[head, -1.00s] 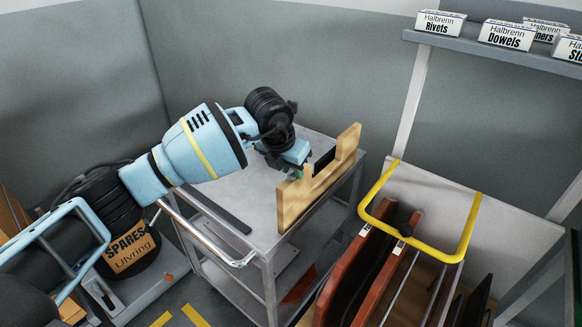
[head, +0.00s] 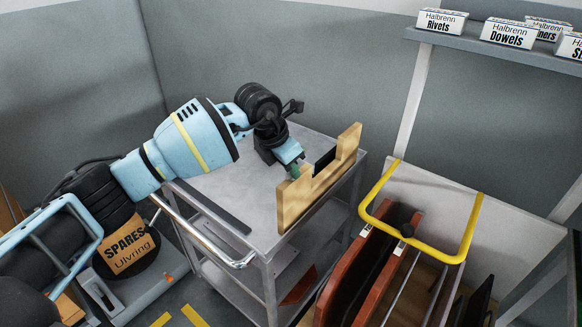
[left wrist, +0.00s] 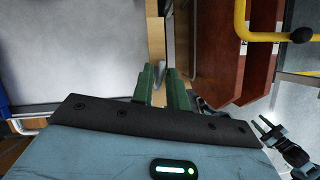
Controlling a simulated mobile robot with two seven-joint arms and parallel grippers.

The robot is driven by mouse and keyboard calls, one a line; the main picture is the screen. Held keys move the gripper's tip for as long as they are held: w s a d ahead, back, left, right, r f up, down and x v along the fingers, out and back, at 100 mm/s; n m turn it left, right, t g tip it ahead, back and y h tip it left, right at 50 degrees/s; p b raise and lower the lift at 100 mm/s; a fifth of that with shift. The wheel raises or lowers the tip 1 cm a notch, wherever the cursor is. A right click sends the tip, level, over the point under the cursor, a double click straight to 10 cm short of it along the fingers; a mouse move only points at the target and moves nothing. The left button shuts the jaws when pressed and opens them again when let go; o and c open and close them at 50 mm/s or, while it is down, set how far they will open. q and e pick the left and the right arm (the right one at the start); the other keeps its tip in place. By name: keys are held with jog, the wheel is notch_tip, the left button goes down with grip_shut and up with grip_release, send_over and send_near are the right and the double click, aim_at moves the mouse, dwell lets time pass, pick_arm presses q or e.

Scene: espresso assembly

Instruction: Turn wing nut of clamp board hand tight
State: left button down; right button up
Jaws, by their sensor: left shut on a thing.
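The clamp board (head: 294,205) is a pale wooden piece with a notch, standing upright at the right edge of the grey cart top. It also shows in the left wrist view (left wrist: 155,28), just beyond my fingers. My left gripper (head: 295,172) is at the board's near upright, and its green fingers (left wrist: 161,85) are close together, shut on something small. The wing nut cannot be made out; the fingers and gripper body hide that spot. My right gripper (left wrist: 266,128) seems to show small at the lower right of the left wrist view, away from the board.
The cart top (head: 235,185) is mostly clear, with a dark flat strip (head: 219,207) on it. A yellow rail (head: 437,257) and reddish-brown panels (head: 350,270) stand close on the right. Labelled boxes (head: 507,35) sit on a wall shelf.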

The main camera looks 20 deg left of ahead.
pick_arm(q)
jog(key=m, duration=0.1)
jog(key=m+g, duration=0.1)
jog(key=shift+w+a+f+m+h+b, duration=0.1)
jog(key=shift+f+m+h+b, duration=0.05)
jog(key=shift+m+h+b, duration=0.2)
jog(key=m+b, duration=0.1)
jog(key=m, duration=0.2)
jog(key=shift+g+h, duration=0.35)
jog(key=shift+g, duration=0.05)
jog(key=shift+w+m+g+b, duration=0.1)
jog(key=shift+m+g+b, duration=0.4)
jog(key=shift+m+b, duration=0.55)
jog(key=m+g+b, duration=0.1)
jog(key=m, duration=0.2)
jog(key=shift+f+m, duration=0.1)
jog(key=shift+m, duration=0.3)
jog(key=shift+w+m+g+b, duration=0.1)
jog(key=shift+m+g+b, duration=0.75)
jog(key=shift+m, duration=0.45)
pick_arm(e)
notch_tip(320, 180, down, 7)
jog(key=s+g, duration=0.1)
jog(key=s, duration=0.1)
jog(key=shift+s+a, duration=0.2)
jog(key=shift+s, duration=0.1)
pick_arm(q)
jog(key=shift+m, duration=0.3)
pick_arm(e)
jog(key=shift+w+f, duration=0.15)
